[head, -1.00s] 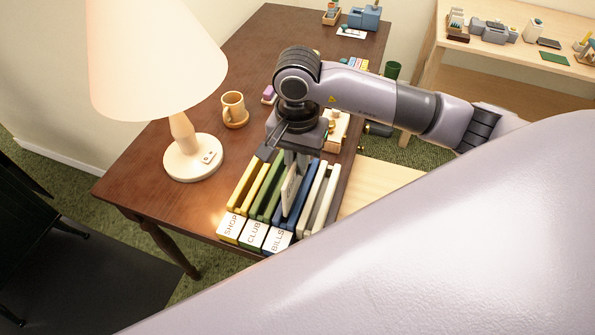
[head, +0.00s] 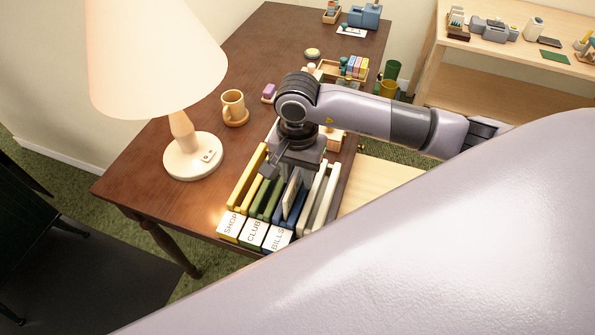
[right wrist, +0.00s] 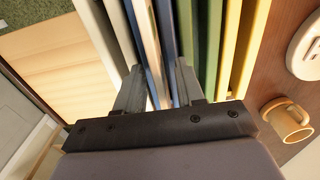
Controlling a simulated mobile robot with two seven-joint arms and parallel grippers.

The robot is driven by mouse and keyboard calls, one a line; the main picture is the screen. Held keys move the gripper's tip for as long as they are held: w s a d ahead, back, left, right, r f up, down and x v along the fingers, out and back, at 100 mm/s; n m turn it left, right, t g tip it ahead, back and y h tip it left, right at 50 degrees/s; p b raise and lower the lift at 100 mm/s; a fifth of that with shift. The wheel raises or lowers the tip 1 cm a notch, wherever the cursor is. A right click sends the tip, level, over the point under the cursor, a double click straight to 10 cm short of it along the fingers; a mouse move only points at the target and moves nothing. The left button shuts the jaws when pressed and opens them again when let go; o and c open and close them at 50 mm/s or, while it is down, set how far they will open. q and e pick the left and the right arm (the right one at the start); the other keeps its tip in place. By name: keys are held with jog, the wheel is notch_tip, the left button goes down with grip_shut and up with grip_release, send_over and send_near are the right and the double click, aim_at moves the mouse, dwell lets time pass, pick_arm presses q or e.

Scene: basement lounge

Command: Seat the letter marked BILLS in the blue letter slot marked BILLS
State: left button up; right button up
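The pale letter (head: 291,194) stands on edge in the blue letter slot (head: 278,237), whose front label reads BILLS. Its upper part sticks up between the blue walls, and its marking cannot be read. It also shows in the right wrist view (right wrist: 148,42) as a pale strip between blue strips. My right gripper (right wrist: 158,75) is low over the slot, pointing down. Its fingers are apart, one on each side of the letter, with gaps visible. In the head view the right gripper (head: 291,172) partly hides the letter's far end. My left gripper is out of view.
Beside the blue slot are the green CLUB slot (head: 252,233), the yellow SHOP slot (head: 229,226) and a white slot (head: 321,196). A lamp (head: 193,158) and a mug (head: 233,105) stand to the left on the brown table (head: 150,180). My arm covers the lower right.

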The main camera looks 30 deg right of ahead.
notch_tip(320, 180, up, 12)
jog(key=shift+r+b, duration=0.15)
jog(key=shift+b, duration=0.25)
jog(key=shift+s, duration=0.1)
dwell(0.6)
